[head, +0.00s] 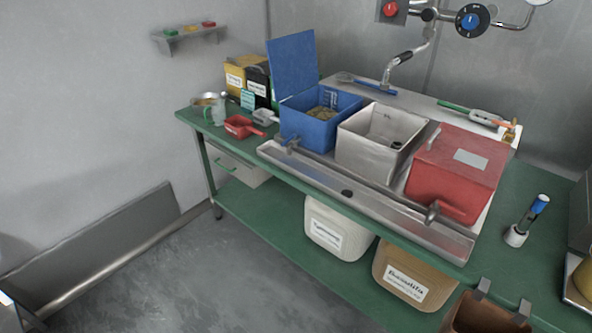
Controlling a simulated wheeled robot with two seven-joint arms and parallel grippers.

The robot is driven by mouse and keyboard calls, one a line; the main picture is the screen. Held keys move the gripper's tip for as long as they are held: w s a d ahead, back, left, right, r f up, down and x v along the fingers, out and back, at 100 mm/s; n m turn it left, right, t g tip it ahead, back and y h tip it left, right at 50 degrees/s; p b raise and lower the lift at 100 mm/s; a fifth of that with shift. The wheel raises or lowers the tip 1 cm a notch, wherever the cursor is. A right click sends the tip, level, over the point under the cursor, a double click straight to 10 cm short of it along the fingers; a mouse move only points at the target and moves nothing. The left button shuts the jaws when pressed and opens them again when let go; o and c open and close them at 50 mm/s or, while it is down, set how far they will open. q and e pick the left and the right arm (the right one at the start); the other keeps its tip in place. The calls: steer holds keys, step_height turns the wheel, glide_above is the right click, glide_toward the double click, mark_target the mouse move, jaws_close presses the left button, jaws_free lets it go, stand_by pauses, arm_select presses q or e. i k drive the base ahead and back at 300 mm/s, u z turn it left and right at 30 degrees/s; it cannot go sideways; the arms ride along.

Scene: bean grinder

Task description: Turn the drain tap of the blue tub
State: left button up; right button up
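The blue tub (308,133) stands at the left end of the row of tubs on the green table, with its lid (293,66) raised and greenish-brown contents showing inside. Its grey drain tap (289,143) is low on the front face, above the metal trough. The tap is small here, and I cannot tell its exact handle angle. Neither of my grippers is in view, and nothing touches the tap.
A white tub (376,146) and a closed red tub (450,178) with its own tap (433,211) stand to the right. The metal trough (347,193) runs along the front. A red scoop (240,127) lies left of the blue tub. The floor (200,275) in front is clear.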

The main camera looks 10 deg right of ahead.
mark_target(287, 141)
steer(key=u, duration=0.85)
steer(key=i, duration=1)
steer(key=z, duration=0.4)
